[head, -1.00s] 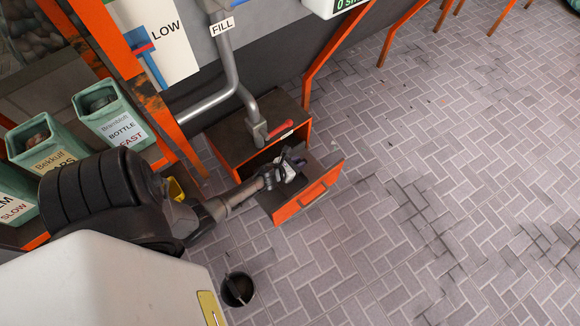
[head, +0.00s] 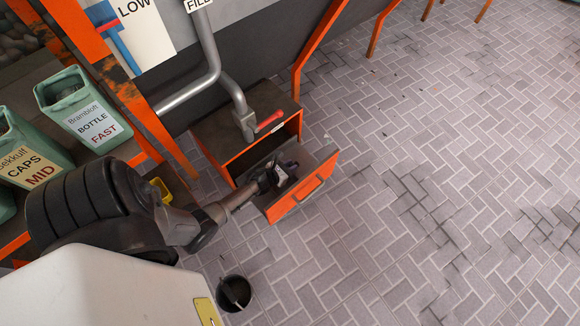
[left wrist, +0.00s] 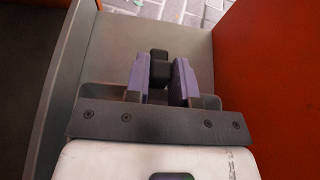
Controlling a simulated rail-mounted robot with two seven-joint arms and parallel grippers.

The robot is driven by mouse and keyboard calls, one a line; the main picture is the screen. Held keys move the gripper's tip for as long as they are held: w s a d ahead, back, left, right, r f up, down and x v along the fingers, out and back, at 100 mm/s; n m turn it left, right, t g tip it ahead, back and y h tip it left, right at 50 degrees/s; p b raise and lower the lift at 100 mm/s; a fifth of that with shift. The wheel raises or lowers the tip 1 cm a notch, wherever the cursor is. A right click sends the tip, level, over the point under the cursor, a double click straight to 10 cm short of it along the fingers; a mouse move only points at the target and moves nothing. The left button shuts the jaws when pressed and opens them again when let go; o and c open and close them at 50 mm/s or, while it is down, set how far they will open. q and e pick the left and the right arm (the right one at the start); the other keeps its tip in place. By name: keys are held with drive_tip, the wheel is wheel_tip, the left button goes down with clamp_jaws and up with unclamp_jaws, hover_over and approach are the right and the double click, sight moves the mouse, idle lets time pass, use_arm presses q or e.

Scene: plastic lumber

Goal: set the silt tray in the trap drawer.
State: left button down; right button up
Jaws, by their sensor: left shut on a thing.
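The trap drawer (head: 303,194) is pulled out of a low cabinet (head: 225,135), with an orange front and grey inner walls. My left gripper (head: 280,176) reaches down inside it. In the left wrist view, its purple-padded fingers (left wrist: 160,80) are closed on a small black block (left wrist: 159,67), which may be a handle of the silt tray. A pale grey floor lies below the block, between a grey wall at left and the orange drawer front (left wrist: 275,75) at right. I cannot tell whether that floor is tray or drawer. The tray is not clearly visible. My right gripper is out of view.
A grey pipe with a red-handled valve (head: 270,122) comes down onto the cabinet. Labelled green bins (head: 85,110) stand on the orange rack at left. A black pot (head: 235,292) stands on the floor below the drawer. The paving at right is clear.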

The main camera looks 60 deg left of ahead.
use_arm(q)
drive_tip(key=shift+a+f, duration=0.1)
drive_tip(key=c, duration=1)
unclamp_jaws()
drive_tip(key=shift+w, duration=0.1)
drive_tip(key=shift+o, duration=0.2)
